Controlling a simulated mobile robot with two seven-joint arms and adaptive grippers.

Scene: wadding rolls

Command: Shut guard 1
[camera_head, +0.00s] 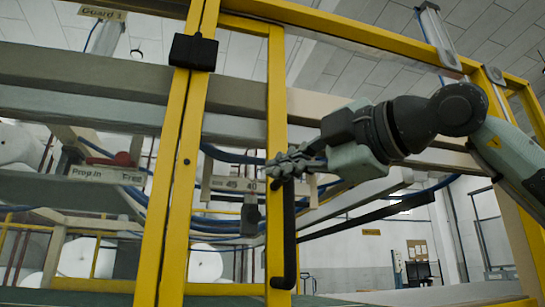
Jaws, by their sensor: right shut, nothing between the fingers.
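The "Guard 1" sign (103,12) is at the top left. A yellow guard frame stands in front of the machine, and its yellow upright (277,100) carries a long black bar handle (290,235). A gap shows between this upright and the pair of yellow posts (172,190) to its left. I cannot tell for certain how far the guard stands open. My right gripper (276,168) is shut and empty, at the upper end of the handle and in front of the upright. I cannot tell whether it touches them. My left gripper is not in view.
A black box (194,52) sits on the paired posts. Behind the frame are grey machine beams (80,75), blue hoses and white rolls (205,263). A cylinder (437,35) stands by the top rail (350,30). The floor beyond, at lower right, looks open.

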